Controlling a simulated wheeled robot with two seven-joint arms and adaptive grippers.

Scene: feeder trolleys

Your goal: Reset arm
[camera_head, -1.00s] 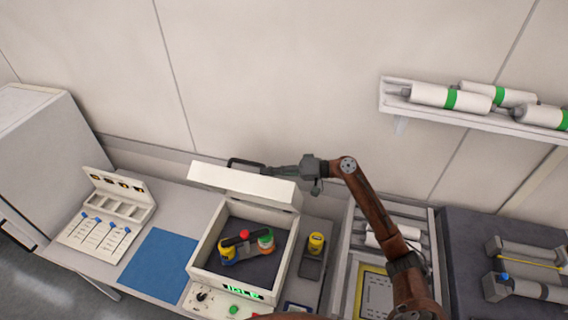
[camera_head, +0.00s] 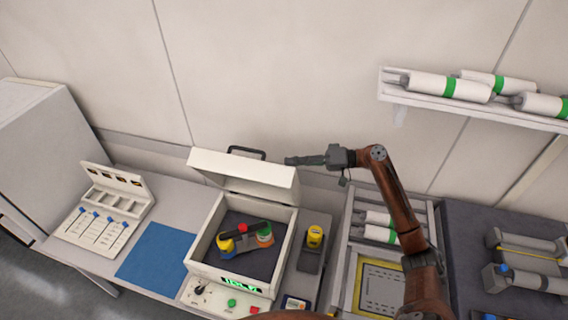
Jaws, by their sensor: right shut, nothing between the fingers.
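My right gripper (camera_head: 300,160) is shut and empty. It hangs in the air just to the right of the open lid (camera_head: 240,172) of a white box-shaped machine, apart from the lid's black handle (camera_head: 246,151). My brown right arm reaches up from the bottom right. Inside the machine (camera_head: 283,248) lies a dark bar with a red knob and yellow and green-orange ends (camera_head: 264,236). My left gripper is not in view.
White rolls lie on the wall shelf (camera_head: 397,95) and in a grey frame (camera_head: 375,218). A dark table (camera_head: 466,232) is at right.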

